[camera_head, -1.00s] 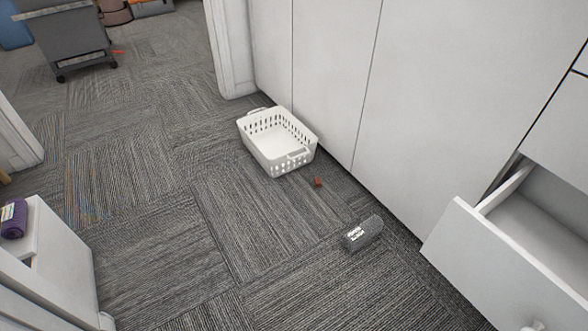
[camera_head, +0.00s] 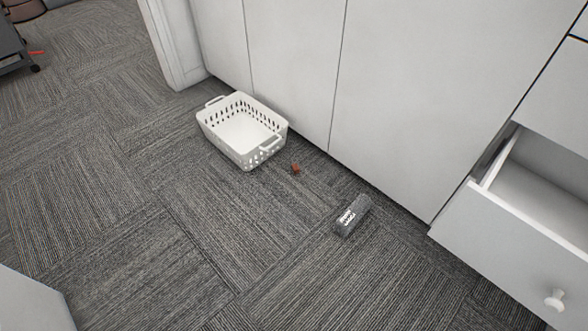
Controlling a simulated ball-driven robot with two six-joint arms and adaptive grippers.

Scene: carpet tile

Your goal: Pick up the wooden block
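A small reddish-brown block (camera_head: 295,168), which looks like the wooden block, lies on the carpet just right of the white basket's near corner. It is apart from the basket and close to the white cabinet fronts. It is too small to make out its grain. Neither of my grippers shows in the head view.
An empty-looking white basket (camera_head: 243,130) stands by the cabinets (camera_head: 410,90). A dark grey rolled item with white lettering (camera_head: 352,215) lies nearer. An open white drawer (camera_head: 515,240) juts out at the right. A white furniture corner (camera_head: 30,303) is at lower left. Carpet between is clear.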

